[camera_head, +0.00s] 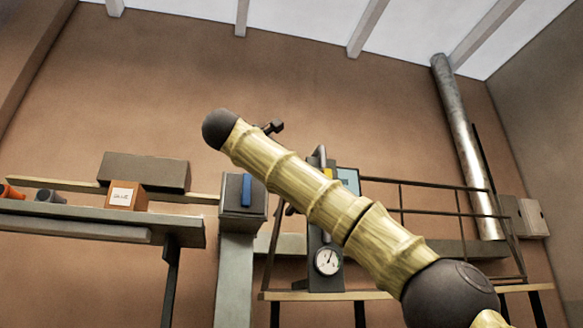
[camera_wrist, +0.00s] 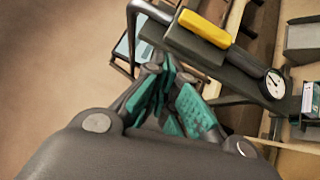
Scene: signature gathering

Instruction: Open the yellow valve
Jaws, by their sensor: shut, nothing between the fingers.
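The yellow valve (camera_wrist: 205,29) shows in the wrist view as a bright yellow lever lying at a slant on a dark grey body, top centre right. In the head view only a small yellow piece of it (camera_head: 327,174) shows above my arm, which hides the rest. My gripper (camera_wrist: 167,82), with teal finger pads, is in the wrist view, shut and empty. Its fingertips appear below and left of the yellow lever, apart from it. The gripper's end is mostly hidden behind my arm in the head view.
A round white gauge (camera_head: 328,261) sits on the dark valve stand; it also shows in the wrist view (camera_wrist: 275,83). A grey box with a blue switch (camera_head: 246,190) stands left. A shelf (camera_head: 90,221) holds an orange box (camera_head: 126,196). A railing (camera_head: 430,212) runs right.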

